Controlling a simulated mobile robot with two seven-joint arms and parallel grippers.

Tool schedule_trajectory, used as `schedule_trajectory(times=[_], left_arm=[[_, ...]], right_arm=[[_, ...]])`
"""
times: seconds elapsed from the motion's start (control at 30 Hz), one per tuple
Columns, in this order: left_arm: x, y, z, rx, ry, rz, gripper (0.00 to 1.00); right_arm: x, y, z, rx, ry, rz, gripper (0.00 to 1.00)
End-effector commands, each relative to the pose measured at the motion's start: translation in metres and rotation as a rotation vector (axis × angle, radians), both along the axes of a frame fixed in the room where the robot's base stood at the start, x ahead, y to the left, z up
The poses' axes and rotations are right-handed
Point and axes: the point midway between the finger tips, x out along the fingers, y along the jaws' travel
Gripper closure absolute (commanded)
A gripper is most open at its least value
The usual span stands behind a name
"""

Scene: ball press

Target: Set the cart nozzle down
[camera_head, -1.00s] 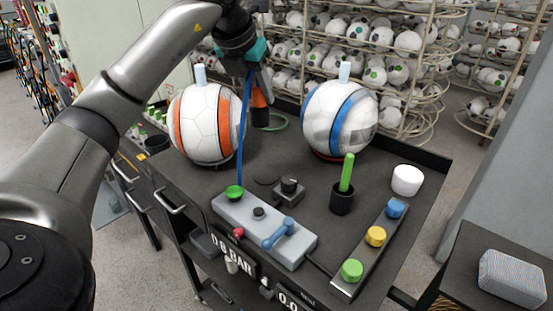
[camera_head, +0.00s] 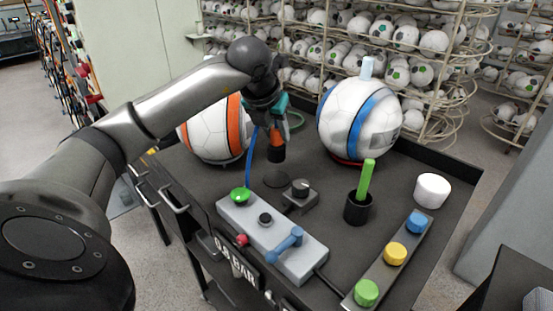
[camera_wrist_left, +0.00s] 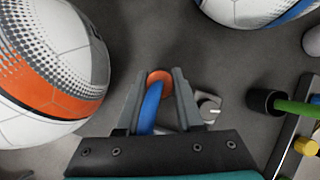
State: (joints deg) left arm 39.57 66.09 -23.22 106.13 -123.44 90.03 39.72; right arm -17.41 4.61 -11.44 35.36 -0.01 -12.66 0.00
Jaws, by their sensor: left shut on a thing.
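The cart nozzle (camera_head: 277,143), orange with a dark lower end, hangs upright from my left gripper (camera_head: 275,122), just behind a dark round disc (camera_head: 276,181) on the cart top. I cannot tell whether its lower end touches the cart. A blue hose (camera_head: 250,158) runs from it down to the grey control box (camera_head: 232,208). In the left wrist view my left gripper (camera_wrist_left: 157,80) is shut around the nozzle, whose orange rim (camera_wrist_left: 160,77) shows between the fingers beside the blue hose (camera_wrist_left: 150,107).
An orange-striped ball (camera_head: 205,135) stands left of the nozzle and a blue-striped ball (camera_head: 345,110) right of it. A knob box (camera_head: 300,195), a black cup (camera_head: 357,209) with a green stick, a white cylinder (camera_head: 432,190) and colored buttons (camera_head: 396,252) occupy the cart's front and right.

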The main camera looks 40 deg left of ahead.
Motion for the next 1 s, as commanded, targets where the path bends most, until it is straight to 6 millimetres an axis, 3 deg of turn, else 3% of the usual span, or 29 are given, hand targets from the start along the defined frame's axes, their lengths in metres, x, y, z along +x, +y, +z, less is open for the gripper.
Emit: schedule_trajectory(times=[0.1,0.33,0.53,0.93,0.97,1.0], left_arm=[[0.0,0.0,-0.019,0.001,0.0,0.0,1.0],[0.0,0.0,-0.035,0.001,-0.001,0.0,1.0],[0.0,0.0,-0.063,0.001,0.001,0.0,1.0],[0.0,0.0,-0.069,0.001,-0.003,0.0,1.0],[0.0,0.0,-0.068,0.001,-0.002,0.0,0.61],[0.0,0.0,-0.068,0.0,-0.001,0.0,0.56]], right_arm=[[0.002,0.0,-0.003,0.001,-0.003,-0.001,1.0],[0.004,0.001,-0.004,0.002,-0.008,-0.001,1.0],[0.005,0.001,-0.006,0.002,-0.009,-0.001,1.0],[0.005,0.001,-0.01,0.002,-0.01,-0.001,1.0],[0.005,0.001,-0.009,0.002,-0.01,-0.001,1.0],[0.005,0.001,-0.009,0.002,-0.01,0.0,1.0]])
